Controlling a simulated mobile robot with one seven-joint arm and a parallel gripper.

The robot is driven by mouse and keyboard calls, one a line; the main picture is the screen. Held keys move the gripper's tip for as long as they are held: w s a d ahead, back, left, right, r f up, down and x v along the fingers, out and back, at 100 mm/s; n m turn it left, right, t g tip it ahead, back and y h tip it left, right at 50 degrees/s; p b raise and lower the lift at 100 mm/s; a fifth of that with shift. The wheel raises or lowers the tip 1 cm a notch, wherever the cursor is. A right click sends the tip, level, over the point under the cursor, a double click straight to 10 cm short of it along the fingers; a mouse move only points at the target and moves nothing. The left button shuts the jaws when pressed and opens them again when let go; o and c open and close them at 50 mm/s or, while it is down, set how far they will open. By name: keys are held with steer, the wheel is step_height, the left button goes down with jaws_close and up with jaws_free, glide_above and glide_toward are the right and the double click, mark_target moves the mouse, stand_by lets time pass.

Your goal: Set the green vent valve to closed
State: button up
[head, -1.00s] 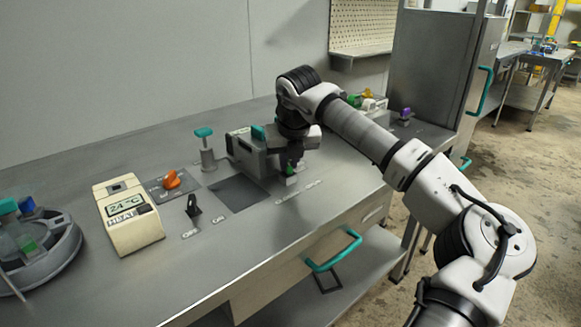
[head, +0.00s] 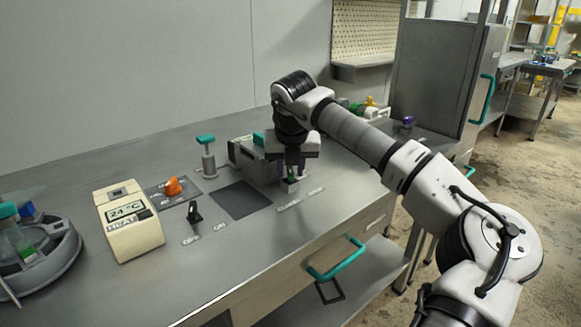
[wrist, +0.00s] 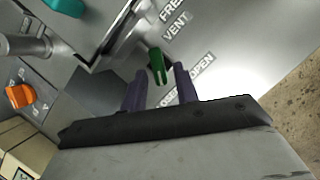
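The green vent valve (wrist: 157,66) shows in the wrist view as a small green lever, close to the printed word VENT. The words CLOSED, partly hidden, and OPEN lie on the bench beside it. My gripper (wrist: 160,72) is open, with one dark finger on each side of the lever in that view. I cannot tell whether either finger touches it. In the head view my gripper (head: 291,168) points down just above the green valve (head: 292,181), which is partly hidden. Which setting the lever points to is not clear.
A grey metal box (head: 242,155) stands close to the left of my gripper. An orange knob (head: 173,186), a black switch (head: 194,213) and a beige temperature display (head: 130,226) are further left. A teal drawer handle (head: 337,259) sticks out in front.

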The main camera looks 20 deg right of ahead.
steer(key=shift+o, duration=0.2)
steer(key=v, duration=1.3)
steer(key=shift+s+r+p, duration=0.2)
steer(key=shift+r+p, duration=0.15)
steer(key=shift+f, duration=0.1)
